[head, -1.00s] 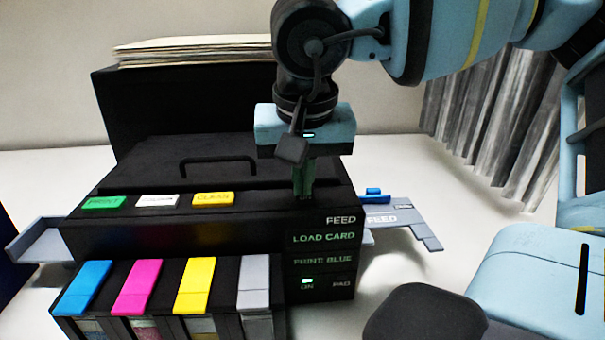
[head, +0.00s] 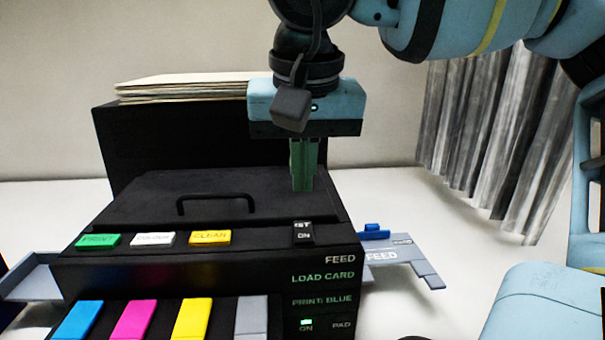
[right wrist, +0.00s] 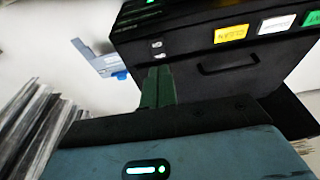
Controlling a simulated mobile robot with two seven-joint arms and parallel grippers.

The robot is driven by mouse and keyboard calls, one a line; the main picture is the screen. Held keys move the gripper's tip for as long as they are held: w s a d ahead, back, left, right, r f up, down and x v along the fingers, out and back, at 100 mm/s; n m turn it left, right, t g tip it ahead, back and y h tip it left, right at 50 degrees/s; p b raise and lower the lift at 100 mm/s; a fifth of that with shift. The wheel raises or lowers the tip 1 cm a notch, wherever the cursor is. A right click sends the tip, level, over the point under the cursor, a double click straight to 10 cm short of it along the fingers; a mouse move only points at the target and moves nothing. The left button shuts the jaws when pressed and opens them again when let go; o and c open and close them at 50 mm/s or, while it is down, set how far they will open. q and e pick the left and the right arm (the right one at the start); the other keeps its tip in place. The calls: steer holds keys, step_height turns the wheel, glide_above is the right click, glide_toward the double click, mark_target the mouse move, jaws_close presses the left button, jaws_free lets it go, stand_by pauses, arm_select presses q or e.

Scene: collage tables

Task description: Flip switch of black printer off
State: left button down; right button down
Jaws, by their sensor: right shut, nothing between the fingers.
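The black printer (head: 130,262) fills the middle of the head view. Its small black rocker switch (head: 303,233), with white marks reading "ON" on its lower half, sits on the top ledge, right of the yellow CLEAN button (head: 210,237). The switch also shows in the right wrist view (right wrist: 157,50). My left gripper is not in view.
Green PRINT (head: 98,240) and white (head: 152,238) buttons lie left of the switch. A lid handle (head: 216,199) rises behind them. A grey feed tray (head: 385,253) with a blue piece juts from the right side. Coloured cartridges (head: 133,318) stand in front.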

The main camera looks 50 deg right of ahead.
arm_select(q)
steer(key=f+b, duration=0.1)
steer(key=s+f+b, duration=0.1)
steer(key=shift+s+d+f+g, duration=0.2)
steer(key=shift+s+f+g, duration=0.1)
arm_select(e)
step_height(320, 180, up, 7)
steer(key=w+m+g, duration=0.1)
steer(key=m, duration=3.5)
steer(key=shift+w+d+f+y, duration=0.15)
steer(key=shift+w+d+y, duration=0.1)
steer(key=shift+d+y, duration=0.15)
